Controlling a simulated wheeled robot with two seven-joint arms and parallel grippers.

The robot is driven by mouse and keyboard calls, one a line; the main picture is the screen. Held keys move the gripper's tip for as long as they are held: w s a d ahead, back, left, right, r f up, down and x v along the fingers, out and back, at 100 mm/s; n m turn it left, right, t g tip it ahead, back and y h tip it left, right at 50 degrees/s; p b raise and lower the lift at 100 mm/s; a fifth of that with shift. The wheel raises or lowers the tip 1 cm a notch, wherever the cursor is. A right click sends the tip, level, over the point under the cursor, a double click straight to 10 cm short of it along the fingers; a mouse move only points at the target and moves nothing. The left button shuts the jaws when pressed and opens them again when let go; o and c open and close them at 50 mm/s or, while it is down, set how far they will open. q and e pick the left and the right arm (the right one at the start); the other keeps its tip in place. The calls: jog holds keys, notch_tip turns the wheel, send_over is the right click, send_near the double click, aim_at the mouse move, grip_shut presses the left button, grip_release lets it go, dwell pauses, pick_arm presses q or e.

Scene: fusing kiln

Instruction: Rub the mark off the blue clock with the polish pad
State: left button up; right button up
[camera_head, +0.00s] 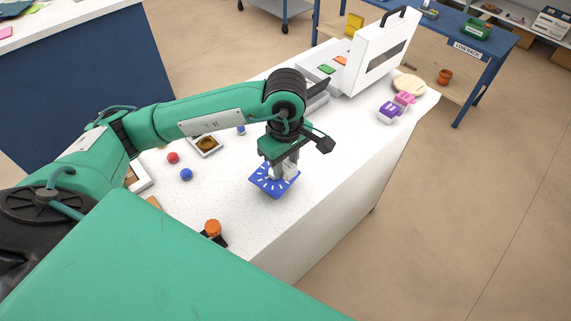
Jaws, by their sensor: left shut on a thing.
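The blue clock (264,186) is a flat blue square with white hour strokes, lying on the white worktop near its front edge. My left gripper (285,168) is right above the clock, pointing down. It is shut on a small pale thing, which looks like the polish pad and is mostly hidden by the fingers. The pad is at or very near the clock's face; I cannot tell if it touches. The middle and far part of the clock are covered, and I cannot make out the mark. My right gripper is not in view.
Left of the clock on the worktop (222,188) are a red ball (172,157), a blue ball (186,174) and a framed amber disc (206,142). An orange-capped item (212,228) stands near the front. The open white kiln (378,58) and purple (389,111) and pink blocks (405,98) are farther back.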

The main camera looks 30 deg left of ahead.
pick_arm(q)
jog(key=shift+r, duration=1.5)
